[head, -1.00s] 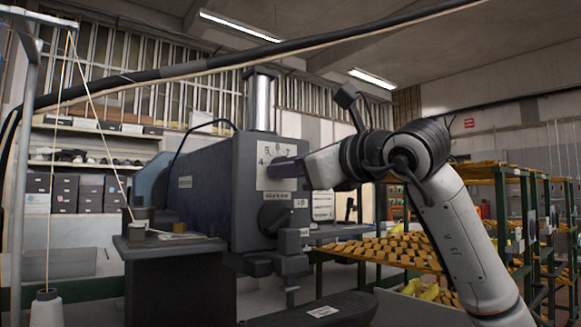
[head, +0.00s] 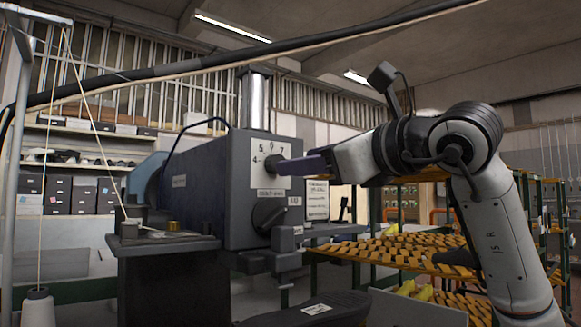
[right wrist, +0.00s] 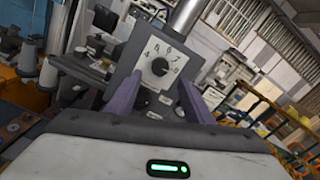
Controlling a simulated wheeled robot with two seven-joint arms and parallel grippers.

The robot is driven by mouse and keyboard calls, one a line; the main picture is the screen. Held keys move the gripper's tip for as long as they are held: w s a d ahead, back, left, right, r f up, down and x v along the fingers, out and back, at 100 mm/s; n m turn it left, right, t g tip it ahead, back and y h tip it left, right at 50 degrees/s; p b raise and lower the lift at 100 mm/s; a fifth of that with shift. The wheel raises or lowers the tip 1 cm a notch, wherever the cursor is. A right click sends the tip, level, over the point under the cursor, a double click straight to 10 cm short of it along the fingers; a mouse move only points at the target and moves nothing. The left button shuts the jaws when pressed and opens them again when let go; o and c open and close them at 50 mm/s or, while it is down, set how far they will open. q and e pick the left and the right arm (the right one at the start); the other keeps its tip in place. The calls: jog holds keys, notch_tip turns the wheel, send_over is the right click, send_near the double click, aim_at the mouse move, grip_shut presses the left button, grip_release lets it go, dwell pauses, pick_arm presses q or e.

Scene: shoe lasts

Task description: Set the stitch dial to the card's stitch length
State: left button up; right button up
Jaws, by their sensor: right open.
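The stitch dial is a dark round knob (right wrist: 160,67) on a white plate (head: 264,180) with numbers in an arc, on the front of the dark sewing machine (head: 207,190). In the head view the fingers point at the dial from the right; contact cannot be told. A white printed sheet (head: 317,200), possibly the card, is unreadable. My left gripper is out of view.
A second dark knob (head: 269,215) sits below the dial plate. A dark stand (head: 165,255) is left of the machine, with a thread cone (head: 39,305) in front. Racks of yellow-orange pieces (head: 400,250) stand at the right.

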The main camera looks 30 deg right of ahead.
jog(key=s, duration=0.4)
jog(key=shift+d, duration=0.3)
